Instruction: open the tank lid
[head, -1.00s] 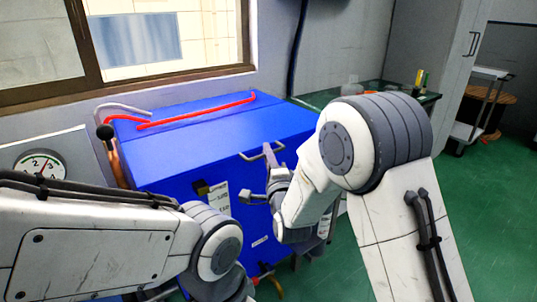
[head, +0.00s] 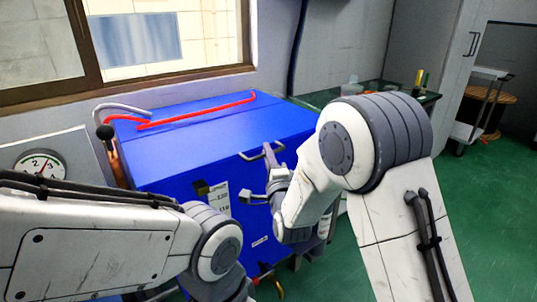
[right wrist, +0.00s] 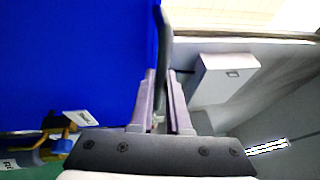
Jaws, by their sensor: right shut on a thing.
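The blue tank (head: 168,178) stands in the middle of the head view. Its flat blue lid (head: 195,125) looks closed, with a red line along the top. A grey bar handle (head: 250,156) is on the lid's front edge. My right gripper (head: 275,158) is at this handle. In the right wrist view, the fingers of my right gripper (right wrist: 160,100) are shut on the handle bar (right wrist: 164,45), which runs up from between them beside the blue surface. My left arm crosses the lower left of the head view, and its gripper is not visible.
A round gauge (head: 40,164) is at the left, beside a lever with a black knob (head: 105,132). A window is behind the tank. A green table (head: 320,99) stands at the back right. Open green floor (head: 480,210) lies to the right.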

